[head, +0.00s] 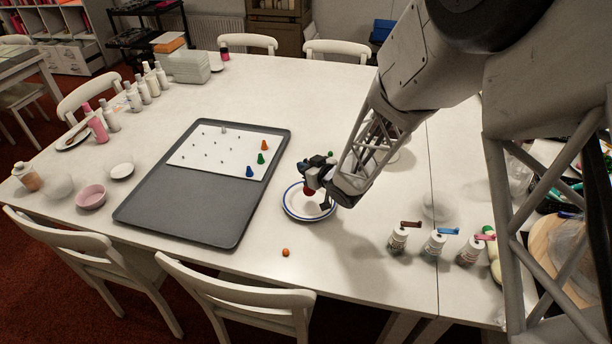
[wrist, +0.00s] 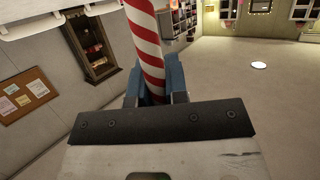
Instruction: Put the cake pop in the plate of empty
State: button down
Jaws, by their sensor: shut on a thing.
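My gripper (head: 312,184) is low over a white plate with a blue rim (head: 289,208) near the middle of the table. The wrist view shows its blue fingers shut on a red-and-white striped stick (wrist: 147,45), which runs up out of the picture. I take this stick to be part of the cake pop, but its head is not clearly visible. A small dark red patch shows below the gripper in the head view. The gripper hides part of the plate, so I cannot tell whether the held thing touches it.
A grey tray (head: 180,205) with a white sheet and small coloured pieces lies left of the plate. A small orange ball (head: 285,252) lies near the front edge. Several bottles (head: 437,242) stand at right. A pink bowl (head: 90,197) is at far left.

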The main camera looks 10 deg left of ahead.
jog(key=shift+f, duration=0.1)
jog(key=shift+f, duration=1.7)
jog(key=shift+f, duration=0.1)
jog(key=c, duration=1.1)
grip_release()
jog(key=shift+v, duration=6.05)
jog(key=shift+r, duration=0.25)
